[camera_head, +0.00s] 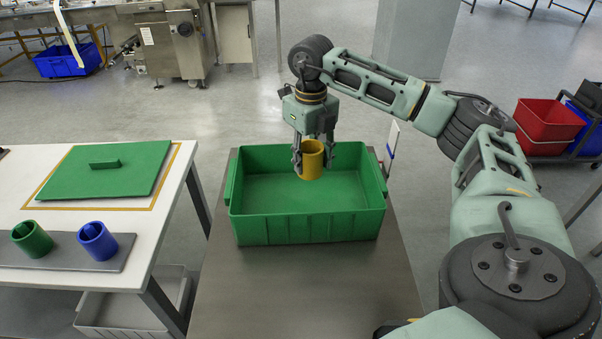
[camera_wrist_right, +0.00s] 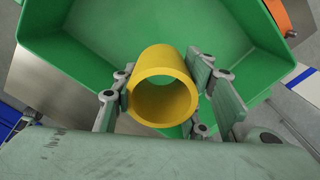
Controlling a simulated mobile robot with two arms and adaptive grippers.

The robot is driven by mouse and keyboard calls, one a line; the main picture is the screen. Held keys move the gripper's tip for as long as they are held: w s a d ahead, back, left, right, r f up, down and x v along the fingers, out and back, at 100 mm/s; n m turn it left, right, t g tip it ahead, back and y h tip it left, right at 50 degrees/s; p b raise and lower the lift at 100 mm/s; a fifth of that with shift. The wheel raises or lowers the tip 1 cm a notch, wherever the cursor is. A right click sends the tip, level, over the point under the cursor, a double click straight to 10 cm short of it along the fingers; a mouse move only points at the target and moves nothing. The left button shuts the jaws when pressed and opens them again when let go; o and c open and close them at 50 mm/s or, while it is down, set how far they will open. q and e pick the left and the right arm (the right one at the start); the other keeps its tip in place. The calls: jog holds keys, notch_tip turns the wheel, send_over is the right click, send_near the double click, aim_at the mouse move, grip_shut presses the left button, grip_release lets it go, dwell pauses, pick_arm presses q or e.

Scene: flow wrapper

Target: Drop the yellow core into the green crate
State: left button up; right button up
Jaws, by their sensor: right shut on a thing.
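The yellow core (camera_head: 311,160) is a short hollow cylinder held above the green crate. My right gripper (camera_head: 313,158) is shut on it, with fingers on both sides. In the right wrist view the yellow core (camera_wrist_right: 162,88) sits between the fingertips of my right gripper (camera_wrist_right: 165,92), its open end facing the camera. The green crate (camera_head: 310,229) stands open on a grey table, and its inside looks empty. The crate also shows behind the core in the wrist view (camera_wrist_right: 90,62). My left gripper is not in view.
A white table (camera_head: 60,210) at the left carries a green core (camera_head: 32,240) and a blue core (camera_head: 97,241) on a grey strip, and a green lid (camera_head: 105,170) behind them. The grey table (camera_head: 310,290) is clear in front of the crate. Red (camera_head: 548,127) and blue bins stand at the right.

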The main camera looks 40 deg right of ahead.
jog(key=o, duration=1.2)
jog(key=shift+c, duration=0.2)
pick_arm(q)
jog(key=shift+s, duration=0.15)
pick_arm(e)
notch_tip(320, 180, up, 12)
jog(key=shift+r, duration=0.1)
